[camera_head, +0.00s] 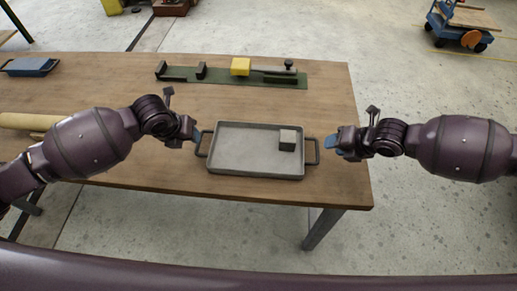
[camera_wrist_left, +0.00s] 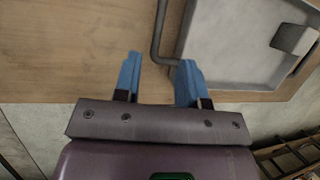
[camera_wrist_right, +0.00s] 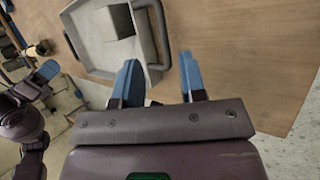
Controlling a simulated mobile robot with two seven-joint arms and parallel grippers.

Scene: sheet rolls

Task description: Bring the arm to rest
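My left gripper (camera_head: 197,134) is just left of the grey tray (camera_head: 235,173), by its left handle. In the left wrist view my left gripper (camera_wrist_left: 160,78) has its blue fingers apart with nothing between them; the tray handle lies just beyond the fingertips. My right gripper (camera_head: 331,143) is just right of the tray, past its right handle. In the right wrist view my right gripper (camera_wrist_right: 160,78) also has its fingers apart and empty, near the handle. A small grey cube (camera_head: 288,138) sits inside the tray at the right.
The tray stands on a wooden table (camera_head: 110,90). At the back is a green base (camera_head: 215,80) with black holders and a yellow block (camera_head: 240,66). A blue-grey container (camera_head: 30,66) and a tan roll (camera_head: 25,121) are at the left. A blue cart (camera_head: 462,25) stands far off.

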